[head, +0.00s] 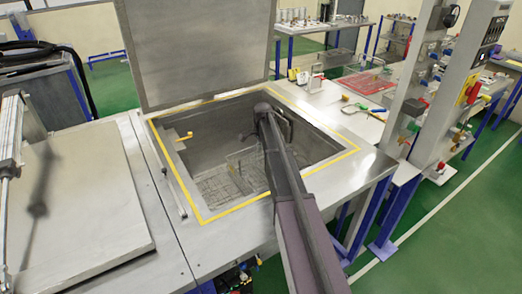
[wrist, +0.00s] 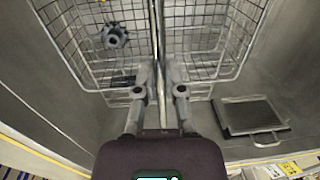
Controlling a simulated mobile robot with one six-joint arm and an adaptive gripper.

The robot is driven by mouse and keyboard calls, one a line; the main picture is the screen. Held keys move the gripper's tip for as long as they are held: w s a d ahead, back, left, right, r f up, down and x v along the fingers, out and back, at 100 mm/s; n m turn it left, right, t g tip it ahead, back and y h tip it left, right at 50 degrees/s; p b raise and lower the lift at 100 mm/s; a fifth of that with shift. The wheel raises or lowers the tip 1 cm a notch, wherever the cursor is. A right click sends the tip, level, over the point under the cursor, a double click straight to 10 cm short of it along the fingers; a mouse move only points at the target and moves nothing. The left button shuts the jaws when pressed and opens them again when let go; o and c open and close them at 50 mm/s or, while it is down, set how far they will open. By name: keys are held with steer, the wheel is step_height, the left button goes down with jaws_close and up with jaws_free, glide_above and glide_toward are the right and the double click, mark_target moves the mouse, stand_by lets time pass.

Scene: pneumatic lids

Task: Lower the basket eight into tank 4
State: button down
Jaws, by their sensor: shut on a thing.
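The open tank (head: 192,160) has a rectangular opening edged in yellow, with its lid (head: 195,50) raised behind it. My gripper (wrist: 158,75) reaches down into the tank and is shut on the upright middle bar of the wire basket (wrist: 85,60). The basket's wire mesh spreads on both sides of the bar, and a dark gear-like part (wrist: 115,36) lies in its left half. In the head view the wire basket (head: 222,184) shows low inside the tank, partly hidden by my arm. I cannot tell whether it touches the floor. No tank number is readable.
A dark square plate (wrist: 252,115) with a wire handle lies right of the basket. A yellow fitting (head: 184,137) is on the tank's left inner wall. A closed lid (head: 80,195) covers the neighbouring tank at left. A control post (head: 460,90) stands at right.

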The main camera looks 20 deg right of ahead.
steer(key=shift+s+f+b, duration=0.2)
steer(key=shift+f+b, duration=0.25)
steer(key=shift+f, duration=0.05)
stand_by(0.3)
stand_by(0.4)
steer(key=c, duration=0.7)
jaws_free()
steer(key=shift+w, duration=0.15)
step_height(320, 180, up, 25)
steer(key=p, duration=2.5)
